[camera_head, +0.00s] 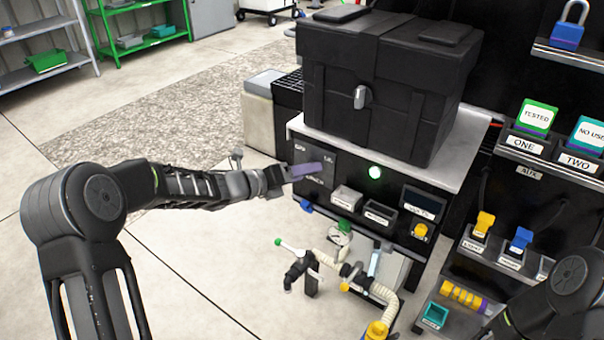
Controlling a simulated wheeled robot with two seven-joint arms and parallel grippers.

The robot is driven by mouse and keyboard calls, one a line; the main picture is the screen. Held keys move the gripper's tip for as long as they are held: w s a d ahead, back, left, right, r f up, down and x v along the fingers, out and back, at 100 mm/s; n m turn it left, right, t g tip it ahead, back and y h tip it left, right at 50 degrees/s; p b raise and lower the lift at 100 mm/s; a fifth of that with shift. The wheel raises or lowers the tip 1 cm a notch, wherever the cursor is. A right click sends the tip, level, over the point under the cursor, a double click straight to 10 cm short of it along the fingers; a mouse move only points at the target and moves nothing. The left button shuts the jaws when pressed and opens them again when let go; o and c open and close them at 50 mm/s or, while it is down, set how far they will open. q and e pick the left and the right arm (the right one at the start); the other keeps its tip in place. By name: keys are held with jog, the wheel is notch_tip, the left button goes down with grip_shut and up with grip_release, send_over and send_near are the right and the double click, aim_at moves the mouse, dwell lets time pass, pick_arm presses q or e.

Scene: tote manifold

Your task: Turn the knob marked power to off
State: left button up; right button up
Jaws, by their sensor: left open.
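My left gripper (300,174) reaches in from the left, in front of a dark plate with small white lettering at the left of the black control panel (345,222). It is open, and nothing shows between its fingers. I cannot tell whether it touches the panel. No label reading power is legible. The gripper covers part of the dark plate, so a knob there may be hidden. A yellow knob (420,230) sits at the panel's right end. A yellow knob (484,224) and a blue knob (521,240) stand on the right-hand rack. My right gripper is out of view.
A black chest (385,75) sits on the bench top (462,132) above the panel. Pipework (375,290) with valve handles stands below. My right arm is at lower right. Open floor lies left.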

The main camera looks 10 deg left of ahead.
pick_arm(q)
jog(key=shift+c, duration=0.2)
jog(key=c, duration=1.3)
